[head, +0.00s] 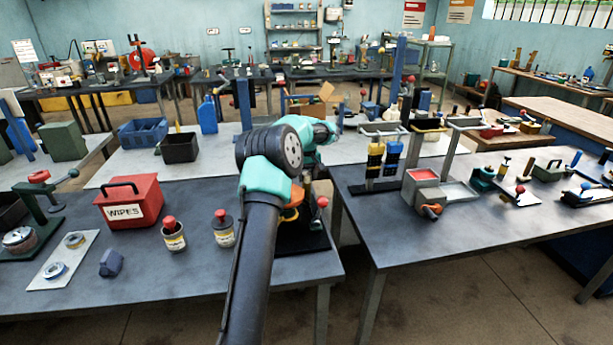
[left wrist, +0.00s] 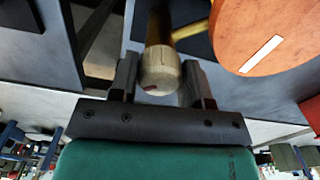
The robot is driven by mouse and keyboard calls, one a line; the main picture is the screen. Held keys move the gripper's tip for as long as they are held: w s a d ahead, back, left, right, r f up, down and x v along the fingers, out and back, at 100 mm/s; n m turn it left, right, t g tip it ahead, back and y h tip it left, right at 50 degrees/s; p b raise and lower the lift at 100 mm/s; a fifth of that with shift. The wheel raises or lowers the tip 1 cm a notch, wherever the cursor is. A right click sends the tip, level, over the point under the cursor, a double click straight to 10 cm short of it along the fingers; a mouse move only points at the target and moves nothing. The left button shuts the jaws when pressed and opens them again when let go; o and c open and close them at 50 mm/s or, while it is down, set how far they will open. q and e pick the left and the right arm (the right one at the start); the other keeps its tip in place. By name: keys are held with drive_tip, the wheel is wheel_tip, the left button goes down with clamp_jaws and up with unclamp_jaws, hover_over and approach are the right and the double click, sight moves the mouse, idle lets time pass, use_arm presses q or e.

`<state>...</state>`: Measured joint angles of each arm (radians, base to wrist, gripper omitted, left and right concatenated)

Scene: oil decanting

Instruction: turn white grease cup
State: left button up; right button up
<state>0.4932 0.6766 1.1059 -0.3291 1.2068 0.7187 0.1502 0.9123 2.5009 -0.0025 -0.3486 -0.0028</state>
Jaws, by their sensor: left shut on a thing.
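The white grease cup (left wrist: 161,72) is a pale, rounded cap on a brass-coloured stem in the left wrist view. My left gripper (left wrist: 160,82) has one dark finger on each side of it and is shut on it. In the head view my teal and black left arm reaches over the near bench and hides the cup and the fingertips. An orange disc (left wrist: 265,38) with a white mark is close beside the cup. My right gripper is not in view.
A black base plate (head: 303,241) lies under my arm at the bench's right edge. Two labelled tins (head: 174,241) with red knobs and a red WIPES box (head: 129,204) stand to the left. A second bench (head: 400,235) with tools is across a gap to the right.

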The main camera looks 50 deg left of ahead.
sight(307, 174)
use_arm(q)
drive_tip(key=m, duration=0.3)
drive_tip(key=shift+m, duration=2.1)
drive_tip(key=o, duration=0.9)
drive_tip(key=shift+r, duration=0.1)
wheel_tip(307, 174, up, 17)
drive_tip(key=shift+r, duration=0.1)
